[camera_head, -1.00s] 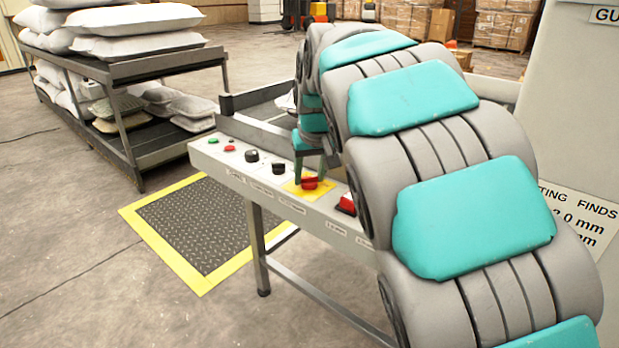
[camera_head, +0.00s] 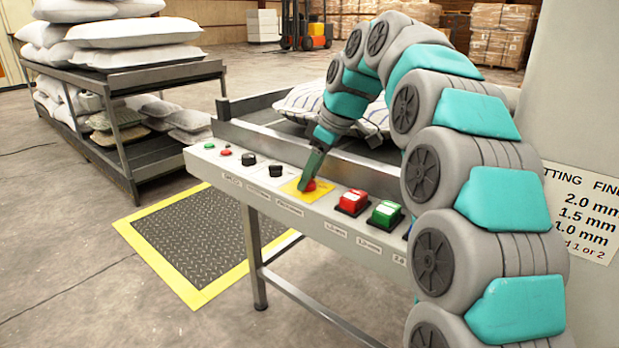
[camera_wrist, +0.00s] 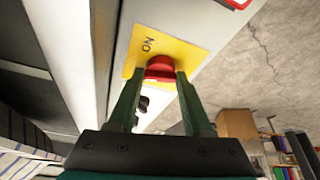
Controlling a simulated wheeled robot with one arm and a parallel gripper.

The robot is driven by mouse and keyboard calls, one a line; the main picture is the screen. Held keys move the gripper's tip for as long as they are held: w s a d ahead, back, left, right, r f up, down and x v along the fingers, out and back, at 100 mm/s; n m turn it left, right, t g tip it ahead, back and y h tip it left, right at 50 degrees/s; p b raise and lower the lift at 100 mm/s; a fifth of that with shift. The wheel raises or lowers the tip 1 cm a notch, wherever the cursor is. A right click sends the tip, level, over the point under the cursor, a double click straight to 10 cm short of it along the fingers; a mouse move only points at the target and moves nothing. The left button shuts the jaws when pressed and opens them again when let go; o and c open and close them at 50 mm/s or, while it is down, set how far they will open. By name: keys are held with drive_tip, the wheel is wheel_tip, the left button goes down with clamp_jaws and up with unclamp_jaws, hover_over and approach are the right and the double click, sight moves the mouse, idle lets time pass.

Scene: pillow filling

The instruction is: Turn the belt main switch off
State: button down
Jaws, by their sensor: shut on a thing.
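The belt main switch is a red knob (camera_wrist: 160,68) on a yellow plate (camera_wrist: 186,50) with the word ON in the wrist view. In the head view the yellow plate (camera_head: 291,192) sits on the sloping front panel of the belt frame, with the red knob (camera_head: 311,186) partly hidden by my fingers. My gripper (camera_wrist: 160,76) is shut on the red knob, one green finger on each side of it. My gripper (camera_head: 312,178) reaches down to it from above in the head view.
The panel (camera_head: 330,208) also holds black knobs, a red button (camera_head: 353,201) and a green button (camera_head: 385,214) close to my gripper. A striped pillow (camera_head: 300,100) lies on the belt behind. A rack (camera_head: 125,75) of pillows stands at the left.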

drive_tip(key=n+g, duration=0.1)
drive_tip(key=n, duration=0.2)
drive_tip(key=shift+w+p, duration=0.2)
drive_tip(key=shift+p, duration=0.2)
drive_tip(key=shift+n+g+p, duration=0.5)
drive_tip(key=shift+n+p, duration=0.2)
drive_tip(key=shift+n, duration=0.5)
drive_tip(key=shift+c, duration=1.6)
unclamp_jaws()
drive_tip(key=p+v, duration=0.7)
drive_tip(key=shift+d+r+p, duration=0.25)
drive_tip(key=shift+r+p, duration=0.1)
